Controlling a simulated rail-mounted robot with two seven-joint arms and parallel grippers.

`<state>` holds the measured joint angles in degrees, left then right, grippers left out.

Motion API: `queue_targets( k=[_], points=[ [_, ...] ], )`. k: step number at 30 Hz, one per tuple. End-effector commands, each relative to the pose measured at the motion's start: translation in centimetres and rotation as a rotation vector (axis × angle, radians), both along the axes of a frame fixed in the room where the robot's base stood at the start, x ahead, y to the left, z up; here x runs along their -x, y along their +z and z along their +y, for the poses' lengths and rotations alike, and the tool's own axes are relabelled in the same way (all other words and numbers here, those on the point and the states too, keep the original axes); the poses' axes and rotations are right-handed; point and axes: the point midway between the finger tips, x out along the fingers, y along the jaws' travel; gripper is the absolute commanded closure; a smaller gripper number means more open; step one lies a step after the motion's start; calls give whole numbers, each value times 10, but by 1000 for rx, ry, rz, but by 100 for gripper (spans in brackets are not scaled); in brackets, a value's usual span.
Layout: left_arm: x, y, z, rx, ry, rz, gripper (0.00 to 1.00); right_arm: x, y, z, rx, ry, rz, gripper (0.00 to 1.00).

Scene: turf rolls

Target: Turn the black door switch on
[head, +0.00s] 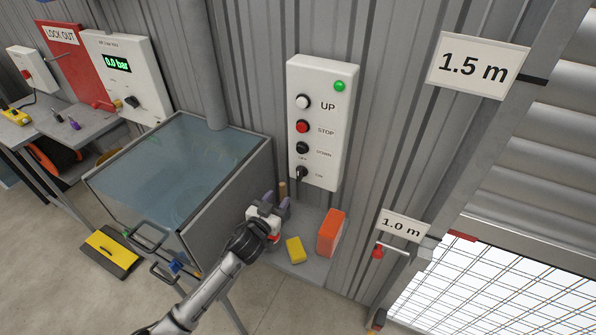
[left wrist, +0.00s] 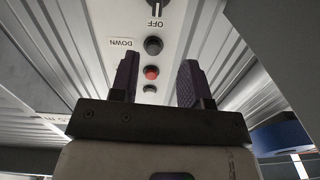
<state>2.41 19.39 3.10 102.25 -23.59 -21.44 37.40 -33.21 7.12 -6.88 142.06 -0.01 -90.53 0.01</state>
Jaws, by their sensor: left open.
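The black door switch (head: 302,173) is a rotary knob at the bottom of the white control panel (head: 322,100), with OFF above it and ON to its right. In the left wrist view the knob (left wrist: 157,7) is partly cut off at the top edge; a pale mark on it lines up with the OFF label. My left gripper (head: 277,201) is open and empty, below and slightly left of the switch, apart from it. Its two purple fingers (left wrist: 158,62) point toward the panel in the left wrist view. My right gripper is not in view.
UP, STOP and DOWN buttons (head: 302,126) sit above the switch. A water tank (head: 225,195) stands left of my left gripper. A grey shelf below holds a yellow block (head: 295,250) and an orange box (head: 331,232). A mesh-covered doorway (head: 480,290) lies right.

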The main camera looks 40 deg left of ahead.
Motion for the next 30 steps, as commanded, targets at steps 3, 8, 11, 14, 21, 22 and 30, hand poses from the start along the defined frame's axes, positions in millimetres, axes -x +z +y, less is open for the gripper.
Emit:
queue_targets(
  k=[3, 8, 11, 14, 21, 22, 30],
  points=[
    [-2, 3, -3, 53, -16, -31, 57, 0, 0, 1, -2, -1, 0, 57],
    [-16, 3, 1, 71, -15, -34, 57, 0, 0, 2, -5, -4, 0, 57],
    [-31, 4, 5, 69, -14, -35, 57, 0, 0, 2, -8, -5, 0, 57],
    [-51, 4, 8, 69, -14, -34, 57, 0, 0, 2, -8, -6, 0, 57],
    [-94, 3, 18, 70, -14, -33, 57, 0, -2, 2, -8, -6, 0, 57],
    [-98, 3, 19, 70, -14, -33, 57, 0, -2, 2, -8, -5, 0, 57],
    [-126, 2, 25, 71, -14, -32, 57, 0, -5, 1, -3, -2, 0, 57]
  ],
)
